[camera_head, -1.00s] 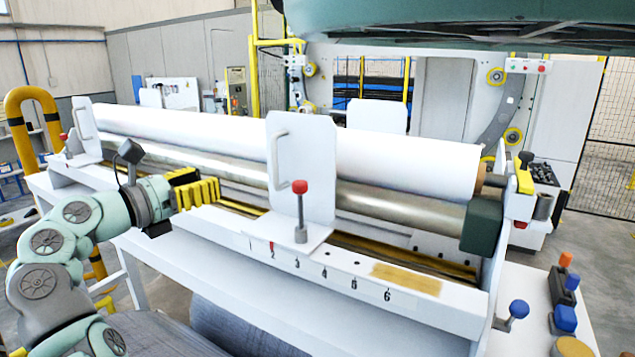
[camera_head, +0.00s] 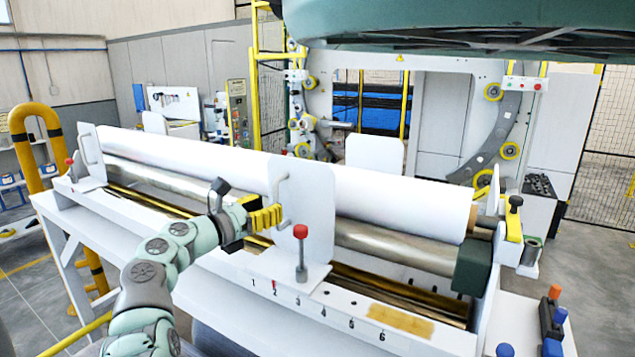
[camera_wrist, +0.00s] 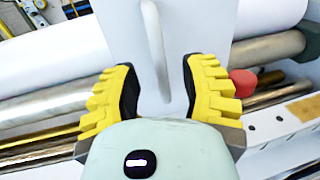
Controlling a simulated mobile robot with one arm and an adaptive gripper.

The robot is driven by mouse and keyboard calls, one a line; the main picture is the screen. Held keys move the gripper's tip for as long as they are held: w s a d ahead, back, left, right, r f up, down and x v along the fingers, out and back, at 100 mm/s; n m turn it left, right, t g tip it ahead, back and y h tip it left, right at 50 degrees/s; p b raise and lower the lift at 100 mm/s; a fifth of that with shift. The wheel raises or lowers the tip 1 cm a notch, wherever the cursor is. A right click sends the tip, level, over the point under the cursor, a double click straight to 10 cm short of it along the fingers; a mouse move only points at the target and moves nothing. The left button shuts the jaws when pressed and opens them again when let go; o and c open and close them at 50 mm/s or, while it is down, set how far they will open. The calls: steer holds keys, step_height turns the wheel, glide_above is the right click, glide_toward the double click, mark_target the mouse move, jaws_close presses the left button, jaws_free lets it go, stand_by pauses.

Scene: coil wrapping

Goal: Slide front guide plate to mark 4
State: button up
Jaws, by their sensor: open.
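The front guide plate (camera_head: 310,212) is an upright white plate with a curved handle (camera_head: 281,200) on its left side and a red-knobbed post (camera_head: 301,232) at its foot. Its foot stands on the white rail (camera_head: 400,336), which carries numbers 1 to 6; a red mark shows by 2. My gripper (camera_head: 278,214) is beside the handle, left of the plate. In the wrist view my open yellow fingers (camera_wrist: 158,68) stand either side of the handle (camera_wrist: 155,45), with white plate behind. I cannot tell whether they touch it.
A long white roll (camera_head: 400,180) and a metal roller (camera_head: 375,240) run behind the plate. Another guide plate (camera_head: 88,155) stands at the rail's far left. A dark green block (camera_head: 473,266) is at the right end. The rail right of the plate is clear.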

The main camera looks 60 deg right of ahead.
mark_target(279, 224)
steer(key=shift+s+d+p, duration=0.2)
steer(key=shift+d+p, duration=0.05)
steer(key=shift+d, duration=0.6)
steer(key=shift+s+d+p, duration=0.15)
steer(key=shift+d+p, duration=0.1)
steer(key=shift+d, duration=0.55)
steer(key=shift+w, duration=0.1)
jaws_close()
